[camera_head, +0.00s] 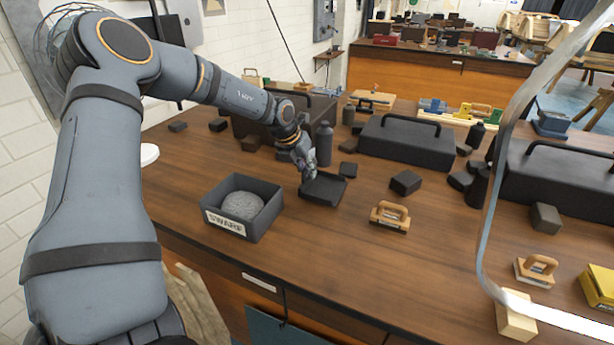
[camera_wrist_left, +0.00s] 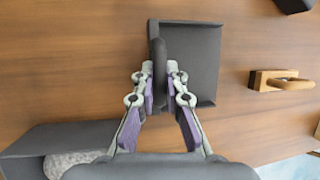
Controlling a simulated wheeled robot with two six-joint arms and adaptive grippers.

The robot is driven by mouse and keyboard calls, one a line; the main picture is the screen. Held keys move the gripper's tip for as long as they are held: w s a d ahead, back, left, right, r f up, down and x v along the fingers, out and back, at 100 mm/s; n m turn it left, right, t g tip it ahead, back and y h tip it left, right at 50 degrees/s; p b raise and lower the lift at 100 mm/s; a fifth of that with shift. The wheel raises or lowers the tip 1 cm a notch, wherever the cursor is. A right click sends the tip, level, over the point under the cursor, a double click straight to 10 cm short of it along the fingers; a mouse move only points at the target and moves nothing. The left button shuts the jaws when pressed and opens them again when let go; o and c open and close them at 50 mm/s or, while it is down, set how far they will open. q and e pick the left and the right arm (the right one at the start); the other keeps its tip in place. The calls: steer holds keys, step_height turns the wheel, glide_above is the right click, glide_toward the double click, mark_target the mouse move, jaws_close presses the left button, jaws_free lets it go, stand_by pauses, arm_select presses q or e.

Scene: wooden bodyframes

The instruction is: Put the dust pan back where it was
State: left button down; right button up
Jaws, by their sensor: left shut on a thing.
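The dark grey dust pan (camera_head: 326,190) is on or just above the wooden bench, right of the swarf box; I cannot tell if it touches the bench. My left gripper (camera_head: 308,176) is at its far left side. In the left wrist view the dust pan (camera_wrist_left: 195,62) shows from above, with its flat tray to the right. My left gripper (camera_wrist_left: 160,85) is shut on its dark handle (camera_wrist_left: 158,55), one finger on each side. My right gripper is not in view.
The open grey box labelled SWARF (camera_head: 268,215) holds a grey rough lump (camera_head: 242,205). A wooden-handled block (camera_head: 390,215) and a dark block (camera_head: 405,182) lie to the right. A dark bottle (camera_head: 324,143) and dark toolbox (camera_head: 405,145) stand behind. Bench (camera_head: 330,250) in front is clear.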

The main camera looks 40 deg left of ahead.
arm_select(q)
step_height(320, 180, down, 2)
steer(key=shift+f+p, duration=0.25)
steer(key=shift+p, duration=0.05)
steer(key=shift+f, duration=0.15)
steer(key=shift+d+f+b, duration=0.1)
steer(key=shift+f+b, duration=0.1)
steer(key=shift+b, duration=0.2)
steer(key=c, duration=1.4)
jaws_free()
steer(key=shift+r, duration=0.1)
steer(key=shift+r+p, duration=0.15)
steer(key=shift+p, duration=0.2)
steer(key=shift+s+r, duration=0.1)
steer(key=shift+r, duration=0.25)
steer(key=v, duration=1.1)
steer(key=shift+b, duration=0.35)
